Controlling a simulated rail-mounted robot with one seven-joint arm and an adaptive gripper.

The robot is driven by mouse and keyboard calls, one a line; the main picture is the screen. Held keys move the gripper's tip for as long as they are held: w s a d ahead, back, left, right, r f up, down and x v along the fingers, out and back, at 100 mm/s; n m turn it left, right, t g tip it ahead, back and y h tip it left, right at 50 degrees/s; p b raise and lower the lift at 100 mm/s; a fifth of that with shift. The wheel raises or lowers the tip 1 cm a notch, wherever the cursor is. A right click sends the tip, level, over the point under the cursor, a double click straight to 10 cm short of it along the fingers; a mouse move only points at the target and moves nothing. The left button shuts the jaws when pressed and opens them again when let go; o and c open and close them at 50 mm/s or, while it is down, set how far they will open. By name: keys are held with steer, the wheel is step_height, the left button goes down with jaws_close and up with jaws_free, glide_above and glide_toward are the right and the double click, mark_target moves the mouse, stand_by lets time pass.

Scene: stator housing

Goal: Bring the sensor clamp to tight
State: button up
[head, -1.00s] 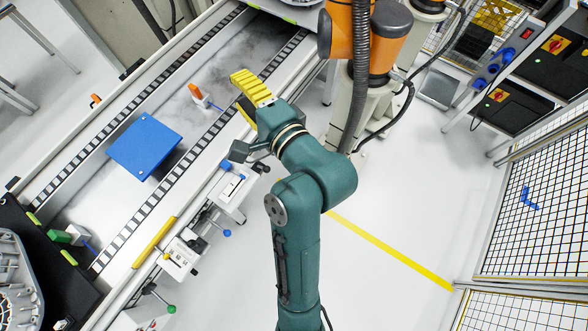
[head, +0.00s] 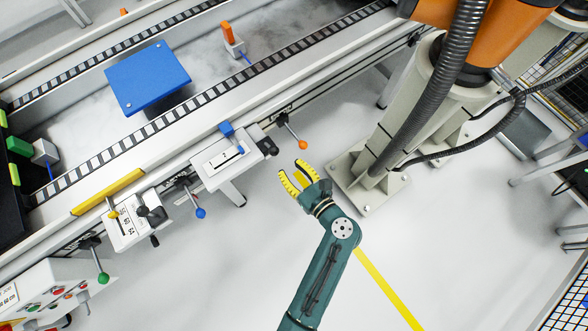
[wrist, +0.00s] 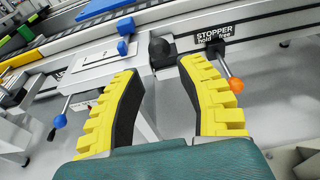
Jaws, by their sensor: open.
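No part is clearly readable as the sensor clamp. A lever with a blue knob (head: 200,212) hangs from the rail's front side. It also shows at the left of the wrist view (wrist: 60,121), knob down, beside a label too small to read. A lever with an orange knob (head: 300,143) is further right; the wrist view shows its knob (wrist: 236,85) below a plate reading "STOPPER hold free" (wrist: 214,33). My gripper (head: 292,170) is open and empty in front of the rail, just below the orange knob and right of the blue one.
A lever with a green knob (head: 103,279) hangs further left. A white bracket with a blue block (head: 226,128) sticks out from the conveyor rail. A blue plate (head: 148,77) lies on the conveyor. An orange robot's pedestal (head: 400,130) stands right of my gripper. The floor below is clear.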

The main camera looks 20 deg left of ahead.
mark_target(276, 153)
steer(key=b+x, duration=0.5)
steer(key=x, duration=0.2)
steer(key=shift+a+f, duration=0.25)
steer(key=shift+w+a+r, duration=0.15)
steer(key=shift+w+a, duration=0.2)
steer(key=c, duration=0.6)
steer(key=shift+p, duration=0.3)
